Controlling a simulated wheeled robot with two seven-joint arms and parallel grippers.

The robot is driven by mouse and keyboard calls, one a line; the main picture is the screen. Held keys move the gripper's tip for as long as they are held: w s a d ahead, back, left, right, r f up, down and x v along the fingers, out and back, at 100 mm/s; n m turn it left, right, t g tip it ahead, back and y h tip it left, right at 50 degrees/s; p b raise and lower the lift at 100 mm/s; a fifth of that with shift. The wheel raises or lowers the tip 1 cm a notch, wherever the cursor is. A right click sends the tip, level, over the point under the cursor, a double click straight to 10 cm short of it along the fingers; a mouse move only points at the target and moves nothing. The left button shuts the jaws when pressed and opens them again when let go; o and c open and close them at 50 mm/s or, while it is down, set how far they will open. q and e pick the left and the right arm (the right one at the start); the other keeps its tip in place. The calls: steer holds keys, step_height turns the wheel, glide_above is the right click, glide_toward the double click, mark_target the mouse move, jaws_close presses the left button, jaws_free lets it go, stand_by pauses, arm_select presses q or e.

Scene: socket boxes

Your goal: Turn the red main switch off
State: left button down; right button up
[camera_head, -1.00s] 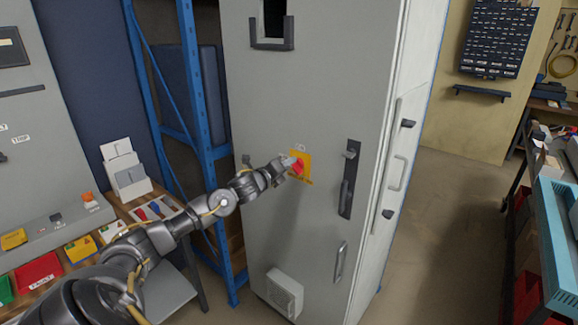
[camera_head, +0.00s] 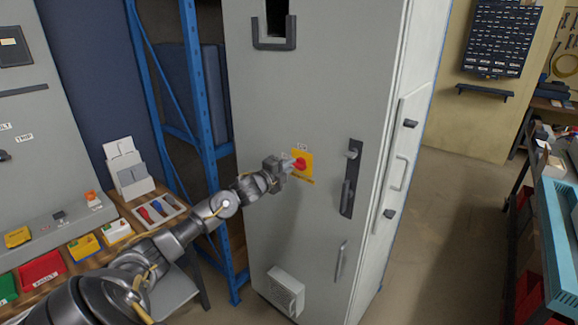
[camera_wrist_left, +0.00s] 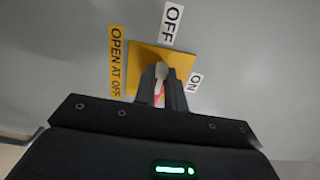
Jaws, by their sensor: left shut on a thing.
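The red main switch (camera_head: 301,164) sits on a yellow plate (camera_head: 308,158) on the grey cabinet door. My left gripper (camera_head: 289,165) reaches it from the left and is shut on its handle. In the left wrist view the two dark fingers (camera_wrist_left: 162,82) close around the handle, with a little red between them. There the OFF label (camera_wrist_left: 172,24) is above the plate, the ON label (camera_wrist_left: 194,83) is at its right, and an OPEN AT OFF strip (camera_wrist_left: 117,62) is at its left. The handle seems to line up roughly with OFF, but the fingers partly hide it. My right gripper is out of view.
The cabinet door (camera_head: 260,110) is closed, with a dark latch handle (camera_head: 350,178) right of the switch. A blue rack (camera_head: 207,110) stands left of the cabinet. A bench with coloured bins (camera_head: 42,268) is at lower left.

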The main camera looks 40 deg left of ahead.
arm_select(q)
steer(key=shift+a, duration=0.1)
stand_by(0.4)
steer(key=c, duration=1.5)
jaws_free()
steer(key=shift+o, duration=0.2)
steer(key=s+b, duration=0.3)
steer(key=s, duration=0.8)
steer(key=shift+w, duration=0.1)
